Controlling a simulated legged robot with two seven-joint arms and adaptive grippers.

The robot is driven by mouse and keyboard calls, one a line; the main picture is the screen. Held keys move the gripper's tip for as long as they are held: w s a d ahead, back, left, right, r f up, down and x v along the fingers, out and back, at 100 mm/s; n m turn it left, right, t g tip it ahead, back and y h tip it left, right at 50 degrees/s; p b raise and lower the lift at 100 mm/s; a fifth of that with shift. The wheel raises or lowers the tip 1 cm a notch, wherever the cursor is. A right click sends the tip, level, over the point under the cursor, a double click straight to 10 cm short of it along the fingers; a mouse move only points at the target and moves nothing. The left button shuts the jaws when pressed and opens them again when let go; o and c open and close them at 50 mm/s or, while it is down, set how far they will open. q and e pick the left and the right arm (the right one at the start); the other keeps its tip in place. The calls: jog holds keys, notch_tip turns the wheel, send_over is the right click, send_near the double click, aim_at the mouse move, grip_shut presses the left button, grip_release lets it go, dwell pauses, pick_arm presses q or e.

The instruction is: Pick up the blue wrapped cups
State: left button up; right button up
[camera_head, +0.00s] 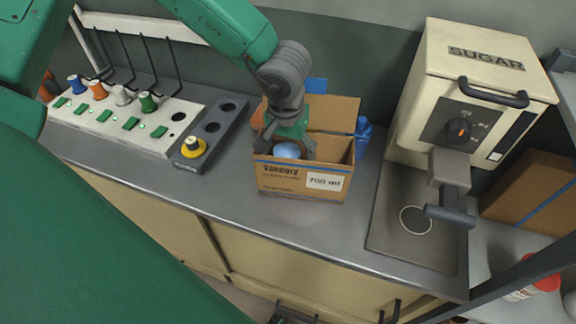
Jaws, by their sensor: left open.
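An open cardboard box (282,180) with a "700 ml" label stands on the grey counter. A rounded blue thing (287,150), which looks like the wrapped cups, shows in the box's left part. My left gripper (290,148) reaches down into the box from above, with its fingers around or beside the blue thing. It is open. The fingertips are partly hidden, and I cannot tell whether they touch it. At the bottom edge, dark parts (292,315) show that may be my right gripper, but this is unclear.
A cream sugar machine (470,90) with a black handle stands on the right, above a metal tray (415,245). A blue bottle (362,135) stands behind the box. A white rack (120,120) with coloured knobs and a grey holder (215,135) are on the left. The counter front is clear.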

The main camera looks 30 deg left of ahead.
pick_arm(q)
jog(key=f, duration=0.4)
jog(key=shift+s+a+f+b, duration=0.1)
jog(key=shift+a+f+b, duration=0.2)
jog(key=shift+b, duration=0.1)
jog(key=shift+f, duration=0.2)
jog(key=shift+r, duration=0.1)
jog(key=c, duration=1.3)
